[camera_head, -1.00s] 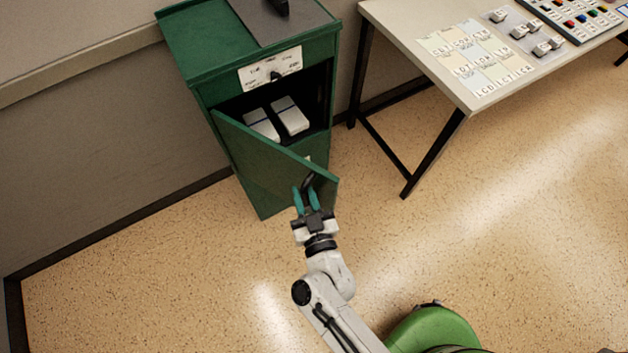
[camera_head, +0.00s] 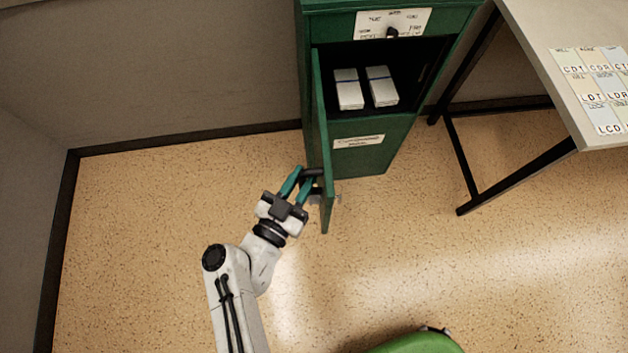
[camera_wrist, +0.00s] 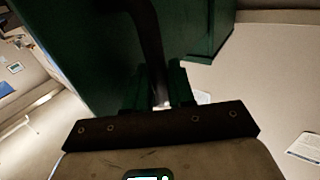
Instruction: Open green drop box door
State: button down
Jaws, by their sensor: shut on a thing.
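The green drop box (camera_head: 365,149) stands against the wall in the head view. Its door (camera_head: 322,150) is swung well open on the left side and shows nearly edge-on. Two white packs with blue bands lie inside the open compartment: a left one (camera_head: 348,92) and a right one (camera_head: 382,88). My gripper (camera_head: 304,178) is shut on the dark door handle (camera_head: 311,172), on the outer face of the door near its free edge. In the wrist view the dark handle (camera_wrist: 148,40) runs down between the fingers, with the green door (camera_wrist: 85,45) behind it.
A table (camera_head: 545,45) with lettered cards (camera_head: 598,85) stands at the right; its dark leg frame (camera_head: 462,165) reaches the floor near the box. A grey wall runs behind and left. The floor (camera_head: 150,230) left of the door is clear.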

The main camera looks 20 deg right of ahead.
jog(key=shift+w+a+r, duration=0.1)
jog(key=shift+w, duration=0.3)
jog(key=c, duration=1.1)
grip_release()
jog(key=shift+w, duration=0.15)
jog(key=b+v, duration=0.2)
jog(key=v, duration=0.9)
jog(key=shift+b, duration=0.4)
